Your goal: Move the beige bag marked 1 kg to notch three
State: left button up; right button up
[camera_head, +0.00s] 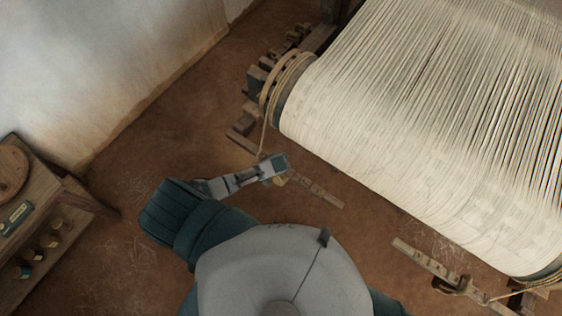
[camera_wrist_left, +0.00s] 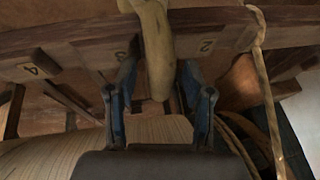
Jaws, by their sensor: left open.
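In the left wrist view a long beige bag or bundle (camera_wrist_left: 156,45) hangs down between the two blue fingers of my left gripper (camera_wrist_left: 158,85). The fingers are apart, one on each side of it. No 1 kg mark is legible. Behind it runs a dark wooden bar (camera_wrist_left: 80,52) with a 4 plate at left and a 2 plate at right; the stretch between them is partly hidden by the beige bundle. In the head view my left gripper (camera_head: 274,167) is at the loom's near-left corner, with a small beige patch (camera_head: 280,181) beside it. My right gripper is not in view.
The loom's wide cream warp (camera_head: 400,110) fills the upper right. A rope (camera_head: 264,132) hangs from its beam end near my gripper; a cord (camera_wrist_left: 262,70) shows at right in the wrist view. A wooden shelf (camera_head: 75,193) stands at left. Floor between is open.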

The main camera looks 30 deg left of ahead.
pick_arm(q)
jog(key=v, duration=1.1)
jog(key=shift+s+r, duration=0.15)
jog(key=shift+r, duration=0.15)
jog(key=shift+d, duration=0.15)
jog(key=s+d+r+g+h, duration=0.1)
jog(key=s+d+r, duration=0.1)
jog(key=s+r, duration=0.45)
jog(key=s+d+r+h, duration=0.1)
jog(key=s+r, duration=0.3)
jog(key=s, duration=0.5)
notch_tip(320, 180, down, 24)
jog(key=g, duration=0.1)
jog(key=s+a+f+m+g, duration=0.1)
jog(key=s+a+f, duration=0.2)
jog(key=s+f, duration=1.6)
jog(key=shift+g, duration=0.3)
jog(key=shift+s+a, duration=0.1)
jog(key=shift+s, duration=0.05)
